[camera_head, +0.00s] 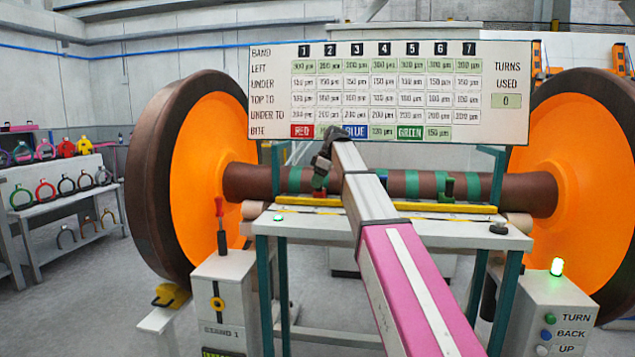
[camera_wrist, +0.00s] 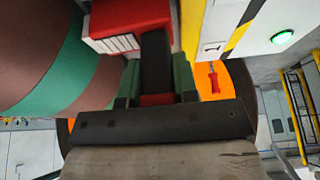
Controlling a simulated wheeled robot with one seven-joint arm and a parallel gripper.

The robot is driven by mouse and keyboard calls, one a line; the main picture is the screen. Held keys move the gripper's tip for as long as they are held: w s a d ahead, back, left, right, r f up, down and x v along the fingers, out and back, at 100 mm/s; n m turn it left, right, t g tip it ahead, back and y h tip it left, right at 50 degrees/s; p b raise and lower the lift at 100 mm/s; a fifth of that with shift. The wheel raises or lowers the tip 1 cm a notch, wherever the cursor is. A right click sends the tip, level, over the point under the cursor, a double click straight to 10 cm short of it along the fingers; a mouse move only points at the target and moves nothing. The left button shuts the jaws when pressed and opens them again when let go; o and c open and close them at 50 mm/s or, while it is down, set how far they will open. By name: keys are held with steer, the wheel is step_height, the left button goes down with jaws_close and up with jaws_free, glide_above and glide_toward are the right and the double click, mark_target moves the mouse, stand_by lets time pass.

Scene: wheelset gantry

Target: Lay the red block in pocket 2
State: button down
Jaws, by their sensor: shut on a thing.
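The red block (camera_wrist: 130,16) is at the top of the wrist view, with a pale ribbed face. A little red of the block (camera_head: 319,194) shows just above the yellow rail (camera_head: 345,203). I cannot tell whether it touches anything below. Pocket 2 cannot be made out; my gripper and arm hide part of that area.
A green block (camera_head: 447,190) stands by the axle right of my arm, and a blue block (camera_head: 383,181) shows beside the arm. Large orange wheels (camera_head: 200,165) flank the bench. A board (camera_head: 390,92) hangs behind.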

steer(key=c, duration=0.9)
jaws_free()
steer(key=shift+r, duration=0.1)
steer(key=v, duration=1.2)
steer(key=shift+a, duration=0.1)
